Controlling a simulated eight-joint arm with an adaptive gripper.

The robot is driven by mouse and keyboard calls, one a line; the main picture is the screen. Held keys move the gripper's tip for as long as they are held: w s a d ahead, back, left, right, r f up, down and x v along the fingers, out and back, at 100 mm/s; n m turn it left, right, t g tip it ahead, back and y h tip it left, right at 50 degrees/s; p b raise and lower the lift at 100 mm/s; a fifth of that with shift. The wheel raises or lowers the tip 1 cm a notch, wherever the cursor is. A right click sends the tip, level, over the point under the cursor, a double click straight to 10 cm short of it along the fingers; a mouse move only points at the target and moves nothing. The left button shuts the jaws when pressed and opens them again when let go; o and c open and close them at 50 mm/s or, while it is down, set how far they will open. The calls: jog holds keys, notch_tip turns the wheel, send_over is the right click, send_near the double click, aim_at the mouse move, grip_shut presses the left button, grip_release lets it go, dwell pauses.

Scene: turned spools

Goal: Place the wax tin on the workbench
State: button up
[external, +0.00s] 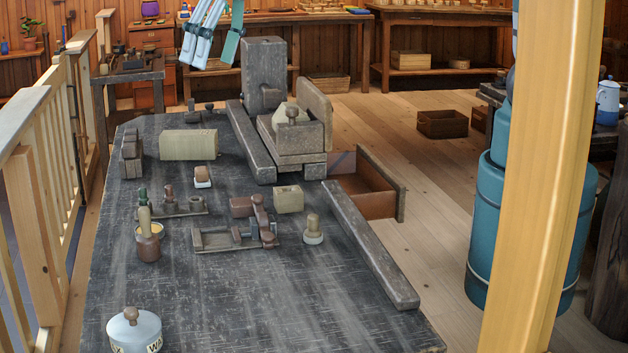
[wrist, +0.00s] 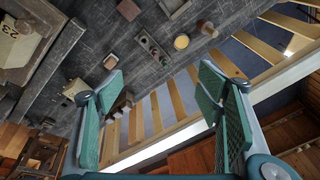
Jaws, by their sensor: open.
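The wax tin (external: 133,328) is a pale blue-grey round tin with a dark knob on its lid and a partly visible "WAX" label. It shows at the near left of the dark workbench (external: 235,310) in the external view; its base is cut off by the frame edge. I do not see it in the wrist view. My gripper (external: 214,48) hangs at the top of the external view, far from the tin. In the wrist view, its teal fingers (wrist: 162,90) are wide apart with nothing between them. The dark workbench top (wrist: 130,35) also shows there.
A wooden lathe (external: 264,75) stands at the bench's far end, with an open drawer (external: 370,190) beside it. Small turned pieces and a pale wood block (external: 188,145) lie mid-bench. A railing (external: 40,200) runs along the left. The near middle of the bench is clear.

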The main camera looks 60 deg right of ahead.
jog(key=s+d+r+t, duration=0.1)
jog(key=s+d, duration=0.1)
jog(key=d, duration=0.9)
jog(key=s+d+r+t, duration=0.1)
jog(key=s+d+r, duration=0.15)
jog(key=d, duration=0.85)
jog(key=s+d+f+t+h, duration=0.1)
jog(key=s+d+f, duration=0.1)
jog(key=s+d, duration=0.4)
jog(key=s+d+f+t, duration=0.1)
jog(key=s+d+f, duration=0.2)
jog(key=d, duration=0.8)
jog(key=s, duration=0.2)
jog(key=shift+s+d+f+m+t+h, duration=0.15)
jog(key=shift+s+d+m+t+h, duration=0.15)
jog(key=shift+s+h, duration=0.1)
